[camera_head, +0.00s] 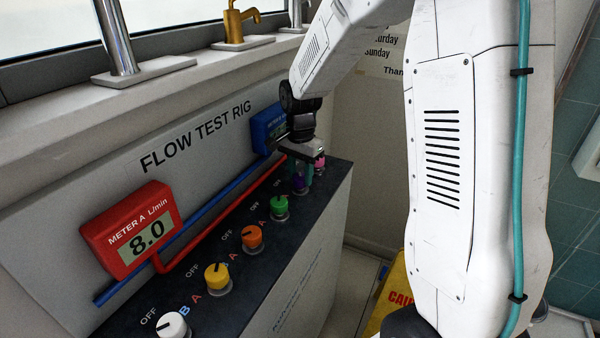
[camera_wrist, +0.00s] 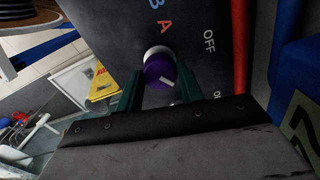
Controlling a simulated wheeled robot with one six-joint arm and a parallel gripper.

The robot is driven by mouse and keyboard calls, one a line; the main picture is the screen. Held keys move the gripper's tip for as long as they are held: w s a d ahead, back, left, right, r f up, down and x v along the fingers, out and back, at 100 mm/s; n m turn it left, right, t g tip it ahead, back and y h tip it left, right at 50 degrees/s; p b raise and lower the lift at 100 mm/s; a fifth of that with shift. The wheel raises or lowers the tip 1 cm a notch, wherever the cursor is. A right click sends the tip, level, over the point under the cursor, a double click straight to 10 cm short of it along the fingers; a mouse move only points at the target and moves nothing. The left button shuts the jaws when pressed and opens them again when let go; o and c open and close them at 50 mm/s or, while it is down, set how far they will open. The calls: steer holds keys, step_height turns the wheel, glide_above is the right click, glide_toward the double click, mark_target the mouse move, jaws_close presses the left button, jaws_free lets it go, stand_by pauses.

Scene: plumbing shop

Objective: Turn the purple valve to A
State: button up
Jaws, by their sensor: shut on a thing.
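The purple valve (camera_head: 299,184) is a round knob near the far end of the dark panel top, mostly hidden behind my gripper in the head view. In the wrist view the purple valve (camera_wrist: 157,73) sits between the two green fingers of my gripper (camera_wrist: 160,80), which is shut on it. A white line on the knob slants to the lower right there, away from the printed A (camera_wrist: 165,27). The letters B and OFF (camera_wrist: 209,40) also show near it. In the head view my gripper (camera_head: 304,178) reaches down onto the knob from above.
Green (camera_head: 279,205), orange (camera_head: 252,237), yellow (camera_head: 218,278) and white (camera_head: 172,325) knobs line the panel nearer me. A pink knob (camera_head: 320,161) is just beyond the gripper. Red meter A (camera_head: 130,232) reads 8.0. A blue meter (camera_head: 267,128) is close behind. A yellow caution sign (camera_head: 397,292) stands right.

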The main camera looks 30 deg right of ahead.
steer(key=n, duration=1.6)
steer(key=shift+n, duration=0.4)
steer(key=n, duration=0.5)
steer(key=shift+n, duration=0.4)
steer(key=o, duration=1)
steer(key=shift+r, duration=0.15)
